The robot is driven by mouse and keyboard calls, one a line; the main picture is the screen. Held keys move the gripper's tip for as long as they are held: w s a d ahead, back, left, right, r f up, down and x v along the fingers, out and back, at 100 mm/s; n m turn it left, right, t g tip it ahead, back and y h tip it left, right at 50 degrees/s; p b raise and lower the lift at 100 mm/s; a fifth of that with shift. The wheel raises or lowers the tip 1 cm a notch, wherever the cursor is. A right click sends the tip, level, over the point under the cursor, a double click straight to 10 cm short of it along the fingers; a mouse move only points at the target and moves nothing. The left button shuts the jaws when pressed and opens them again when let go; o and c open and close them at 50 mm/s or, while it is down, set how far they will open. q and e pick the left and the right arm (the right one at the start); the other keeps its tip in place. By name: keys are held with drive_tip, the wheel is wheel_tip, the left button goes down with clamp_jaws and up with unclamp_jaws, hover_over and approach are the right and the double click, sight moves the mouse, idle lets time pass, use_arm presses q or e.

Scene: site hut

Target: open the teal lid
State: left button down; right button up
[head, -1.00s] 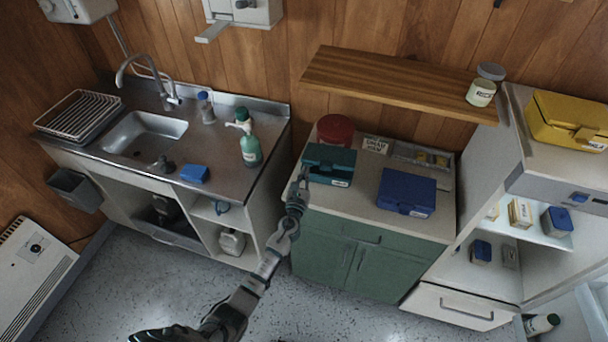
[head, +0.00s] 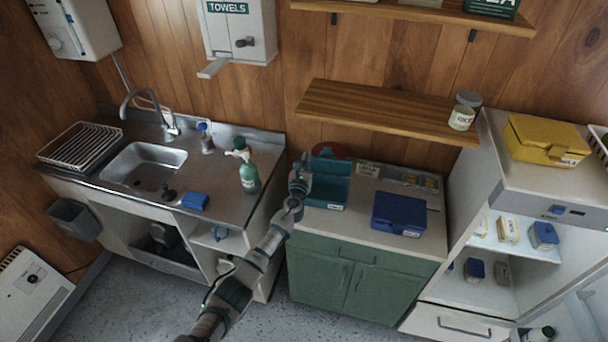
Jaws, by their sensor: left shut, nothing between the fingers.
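The teal box (head: 332,207) stands on the counter of the green cabinet, with a white label on its front. Its teal lid (head: 334,166) is tilted up at the back, and the inside of the box shows. My left gripper (head: 304,160) is at the left side of the raised lid, with its fingers shut and nothing held. Whether the fingertips touch the lid I cannot tell. My forearm covers the box's left edge. My right gripper is out of view.
A blue box (head: 399,213) stands closed to the right of the teal box. A red round container (head: 331,150) is mostly hidden behind the lid. A wooden shelf (head: 385,112) hangs above the counter. A green spray bottle (head: 248,172) stands left on the sink unit.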

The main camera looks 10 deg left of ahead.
use_arm(q)
drive_tip(key=w+r, duration=0.1)
drive_tip(key=w+r+p, duration=0.1)
drive_tip(key=w, duration=0.1)
drive_tip(key=shift+w+a+r, duration=0.1)
drive_tip(key=shift+w+a, duration=0.05)
drive_tip(key=shift+w, duration=0.3)
drive_tip(key=shift+f+g, duration=0.2)
drive_tip(key=shift+g, duration=0.1)
idle(0.8)
